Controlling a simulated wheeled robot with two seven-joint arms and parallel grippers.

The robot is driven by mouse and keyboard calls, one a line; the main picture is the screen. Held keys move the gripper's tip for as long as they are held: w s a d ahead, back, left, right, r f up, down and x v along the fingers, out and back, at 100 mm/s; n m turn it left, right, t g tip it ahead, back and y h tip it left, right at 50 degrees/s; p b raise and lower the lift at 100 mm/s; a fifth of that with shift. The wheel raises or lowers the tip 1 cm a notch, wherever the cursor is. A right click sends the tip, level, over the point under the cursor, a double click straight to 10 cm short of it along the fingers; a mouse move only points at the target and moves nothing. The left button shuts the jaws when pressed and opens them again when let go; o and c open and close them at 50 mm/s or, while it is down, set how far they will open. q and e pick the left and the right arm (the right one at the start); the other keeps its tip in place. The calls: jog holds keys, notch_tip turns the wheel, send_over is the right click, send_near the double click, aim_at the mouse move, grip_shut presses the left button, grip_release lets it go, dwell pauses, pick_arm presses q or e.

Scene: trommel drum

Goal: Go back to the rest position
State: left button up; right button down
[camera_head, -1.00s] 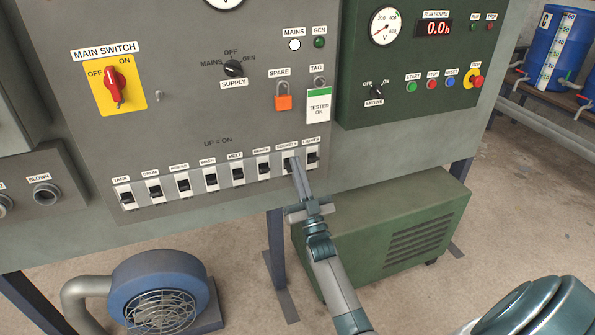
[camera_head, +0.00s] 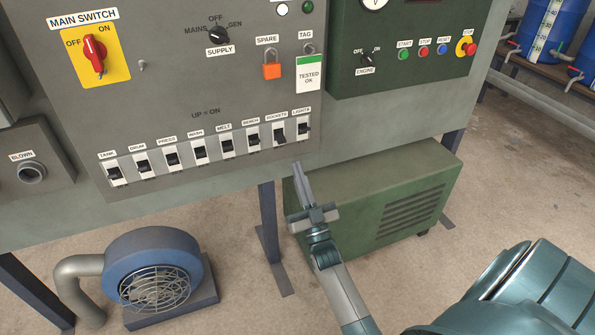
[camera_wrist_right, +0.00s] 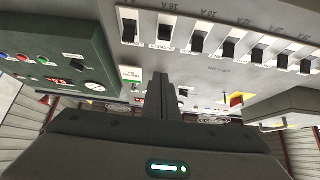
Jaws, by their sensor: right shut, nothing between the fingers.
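My right gripper (camera_head: 298,170) is shut and empty. It hangs in front of the panel, just below the SOCKETS switch (camera_head: 279,132) and LIGHTS switch (camera_head: 303,129), apart from them. In the right wrist view its closed fingers (camera_wrist_right: 161,82) point at the panel, with the switch row above them and nothing between them. The row of black rocker switches runs along the lower panel (camera_head: 150,105). My left gripper is not in view.
A green slatted box (camera_head: 370,205) stands on the floor below the panel. A blue blower (camera_head: 150,240) with a grey pipe stands at the lower left. A panel leg (camera_head: 268,220) stands between them. Blue barrels (camera_head: 545,30) are at the far right.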

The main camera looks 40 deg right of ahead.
dwell(0.4)
